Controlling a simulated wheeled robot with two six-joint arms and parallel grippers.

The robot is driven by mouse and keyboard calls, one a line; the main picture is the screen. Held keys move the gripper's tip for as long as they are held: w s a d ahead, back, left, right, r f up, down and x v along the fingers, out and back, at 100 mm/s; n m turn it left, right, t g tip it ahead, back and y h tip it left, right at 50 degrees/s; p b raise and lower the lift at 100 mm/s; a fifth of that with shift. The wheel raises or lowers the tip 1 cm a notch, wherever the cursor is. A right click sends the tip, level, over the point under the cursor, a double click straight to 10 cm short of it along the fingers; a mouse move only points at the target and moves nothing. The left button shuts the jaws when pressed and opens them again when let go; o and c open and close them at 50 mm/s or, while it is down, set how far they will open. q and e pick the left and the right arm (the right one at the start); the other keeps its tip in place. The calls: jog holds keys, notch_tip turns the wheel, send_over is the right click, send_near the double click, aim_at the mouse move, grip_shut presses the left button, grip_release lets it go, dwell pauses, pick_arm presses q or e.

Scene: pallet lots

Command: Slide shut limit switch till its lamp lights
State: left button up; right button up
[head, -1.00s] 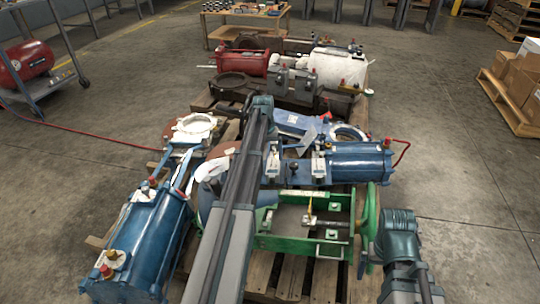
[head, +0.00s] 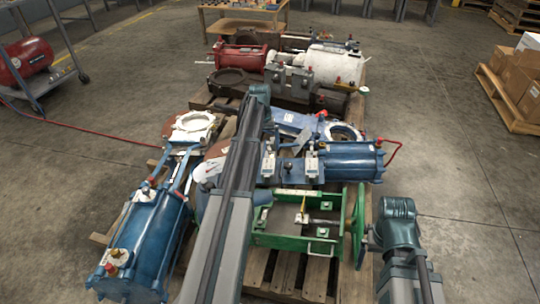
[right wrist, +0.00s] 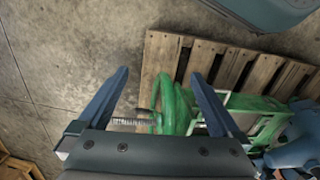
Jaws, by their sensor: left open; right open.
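I cannot tell which part is the limit switch, and I see no lit lamp. Candidates are small pale fittings (head: 312,162) on a blue actuator (head: 348,162) and a yellow-tipped piece with a metal rod inside a green frame (head: 290,242). The frame has a green handwheel (head: 357,225) at its right end. My right gripper (right wrist: 160,75) is open in the right wrist view. The handwheel (right wrist: 176,108) and its threaded stem show between its fingers; contact cannot be told. In the head view my left arm crosses the middle; its gripper is not visible, and the arm covers part of the lot.
The parts lie crowded on a wooden pallet (head: 288,272). A larger blue cylinder (head: 150,235) lies at left; red and white cylinders lie at the back. A boxed pallet (head: 515,95) stands at right. Concrete floor (head: 445,150) is clear on the right.

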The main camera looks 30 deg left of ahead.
aim_at(268, 166)
pick_arm(q)
jog(key=f+b, duration=1.3)
jog(key=f, duration=0.1)
jog(key=shift+w+d+b, duration=0.2)
jog(key=shift+d+b, duration=0.2)
jog(key=shift+r, duration=0.1)
grip_shut()
